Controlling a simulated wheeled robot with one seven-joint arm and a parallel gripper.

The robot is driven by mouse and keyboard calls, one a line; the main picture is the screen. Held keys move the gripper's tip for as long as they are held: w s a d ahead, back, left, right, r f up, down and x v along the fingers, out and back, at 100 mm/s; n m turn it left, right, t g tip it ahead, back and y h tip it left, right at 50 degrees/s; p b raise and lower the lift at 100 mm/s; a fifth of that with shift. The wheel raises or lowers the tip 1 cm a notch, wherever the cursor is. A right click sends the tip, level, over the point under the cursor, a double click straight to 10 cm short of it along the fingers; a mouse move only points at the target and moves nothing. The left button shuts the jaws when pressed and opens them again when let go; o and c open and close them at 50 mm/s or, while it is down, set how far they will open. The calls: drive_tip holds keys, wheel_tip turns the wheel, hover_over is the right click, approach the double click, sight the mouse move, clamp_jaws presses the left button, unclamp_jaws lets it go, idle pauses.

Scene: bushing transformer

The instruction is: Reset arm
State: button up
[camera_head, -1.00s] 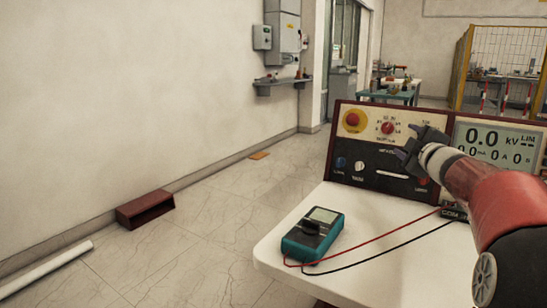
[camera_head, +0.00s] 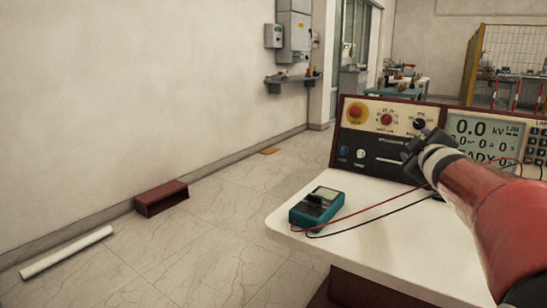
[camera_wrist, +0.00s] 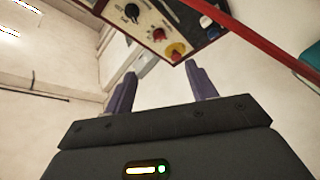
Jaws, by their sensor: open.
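My gripper (camera_head: 418,150) is at the end of my red arm, which reaches in from the right side of the head view. It is in front of the control panel (camera_head: 378,150), over the right part of the white table. In the wrist view my gripper (camera_wrist: 160,95) shows two purple fingers spread apart with nothing between them. Beyond them the panel (camera_wrist: 125,30) appears upside down, with its knobs and red button at the top. Whether the gripper touches the panel cannot be told, but it looks apart from it.
A teal meter (camera_head: 316,207) lies on the white table (camera_head: 370,235), with red and black leads running right towards the panel. A dark red box (camera_head: 161,198) and a white tube (camera_head: 66,252) lie on the floor at left. The floor between is clear.

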drive_tip(key=s+a+f+m+g+y, duration=0.1)
drive_tip(key=s+a+f+m+g, duration=0.2)
drive_tip(key=s+a+f, duration=0.3)
drive_tip(key=s+a+f+m+g+y, duration=0.1)
drive_tip(key=s+a+f+m+g, duration=0.2)
drive_tip(key=s, duration=1.3)
drive_tip(key=s+a+f+m+g+y, duration=0.1)
drive_tip(key=s+a+f+m+g, duration=0.2)
drive_tip(key=s+a+f, duration=0.6)
drive_tip(key=s+f+g, duration=0.2)
drive_tip(key=s+f, duration=0.1)
drive_tip(key=f, duration=0.1)
drive_tip(key=shift+a+f, duration=0.25)
drive_tip(key=shift+a, duration=0.05)
drive_tip(key=shift+s, duration=0.1)
